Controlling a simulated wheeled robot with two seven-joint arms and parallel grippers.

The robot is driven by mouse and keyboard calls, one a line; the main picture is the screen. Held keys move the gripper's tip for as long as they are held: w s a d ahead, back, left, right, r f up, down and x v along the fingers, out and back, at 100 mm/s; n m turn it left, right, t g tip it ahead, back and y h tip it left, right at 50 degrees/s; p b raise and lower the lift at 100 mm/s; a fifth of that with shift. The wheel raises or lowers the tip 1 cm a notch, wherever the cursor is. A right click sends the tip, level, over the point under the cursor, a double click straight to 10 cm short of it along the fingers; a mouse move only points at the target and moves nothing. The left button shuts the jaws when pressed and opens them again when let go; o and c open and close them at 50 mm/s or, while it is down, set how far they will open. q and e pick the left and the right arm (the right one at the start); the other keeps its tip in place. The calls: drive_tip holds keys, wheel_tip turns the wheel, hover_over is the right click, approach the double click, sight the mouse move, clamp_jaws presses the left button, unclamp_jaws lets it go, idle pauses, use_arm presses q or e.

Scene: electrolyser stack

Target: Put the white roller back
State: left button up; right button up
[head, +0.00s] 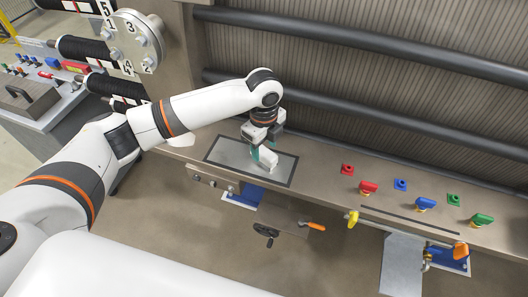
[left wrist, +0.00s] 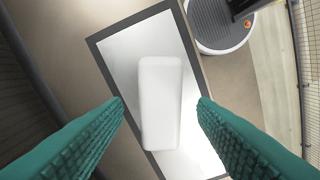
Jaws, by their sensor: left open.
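The white roller (left wrist: 160,104) is a smooth white block with rounded edges. It lies on a silver plate with a dark border (left wrist: 105,62) in the left wrist view. In the head view the roller (head: 268,158) shows at my left gripper (head: 262,152), partly hidden by it. The gripper is open and points down over the plate (head: 230,153). In the left wrist view its teal ribbed fingers stand on either side of the roller, with a gap on both sides. My right gripper is not in view.
The shelf carries red (head: 368,187), blue, green and yellow knobs to the right of the plate. Long dark bars (head: 400,123) run along the wall behind. A black-handled crank (head: 266,231) and an orange-handled lever (head: 312,225) sit below the shelf.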

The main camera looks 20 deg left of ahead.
sight(264, 151)
use_arm(q)
wheel_tip(264, 151, up, 9)
drive_tip(key=b, duration=0.2)
drive_tip(key=shift+r, duration=0.2)
